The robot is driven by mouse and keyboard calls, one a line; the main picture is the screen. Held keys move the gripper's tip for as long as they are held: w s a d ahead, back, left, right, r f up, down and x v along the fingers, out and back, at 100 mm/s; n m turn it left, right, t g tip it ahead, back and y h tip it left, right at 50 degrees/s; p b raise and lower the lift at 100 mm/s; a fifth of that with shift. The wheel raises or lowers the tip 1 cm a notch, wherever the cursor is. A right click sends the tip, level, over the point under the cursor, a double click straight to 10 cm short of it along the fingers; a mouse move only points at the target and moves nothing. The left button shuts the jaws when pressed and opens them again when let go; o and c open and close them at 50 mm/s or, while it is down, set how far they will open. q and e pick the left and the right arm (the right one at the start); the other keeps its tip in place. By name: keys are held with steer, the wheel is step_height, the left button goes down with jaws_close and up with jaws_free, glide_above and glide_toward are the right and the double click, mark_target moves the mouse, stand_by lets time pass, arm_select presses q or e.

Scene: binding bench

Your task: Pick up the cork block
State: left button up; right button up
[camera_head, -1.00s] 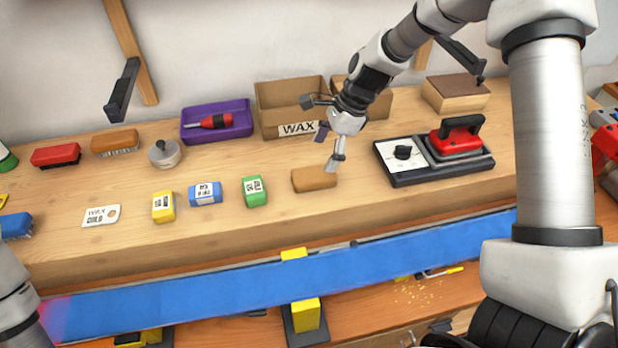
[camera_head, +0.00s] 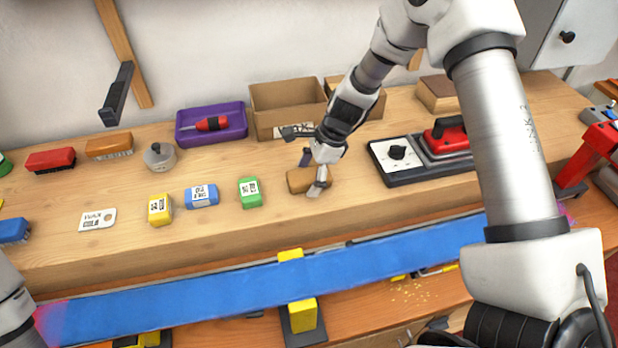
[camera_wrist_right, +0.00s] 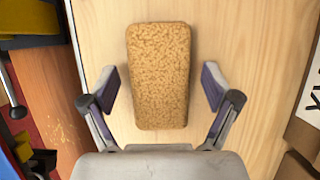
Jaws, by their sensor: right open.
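The cork block (camera_head: 298,181) is a tan, rounded rectangular block lying flat on the wooden bench shelf, left of the waxing iron's base. My right gripper (camera_head: 312,174) is at its right end in the head view, partly covering it. In the right wrist view the speckled cork block (camera_wrist_right: 159,76) lies lengthwise ahead, with its near end between the open fingers of my right gripper (camera_wrist_right: 160,88). A gap shows between each finger and the block. My left gripper is out of view; only part of my left arm shows at the lower left edge.
A green block (camera_head: 250,192), blue block (camera_head: 201,196) and yellow block (camera_head: 160,210) lie to the left. A cardboard box (camera_head: 287,104) stands behind, and the iron's base (camera_head: 405,170) is to the right. A long blue board (camera_head: 200,307) runs in front.

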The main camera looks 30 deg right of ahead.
mark_target(309, 173)
steer(key=shift+f, duration=0.15)
steer(key=c, duration=1.2)
steer(key=shift+c, duration=0.2)
step_height(309, 173, up, 10)
steer(key=shift+r, duration=0.25)
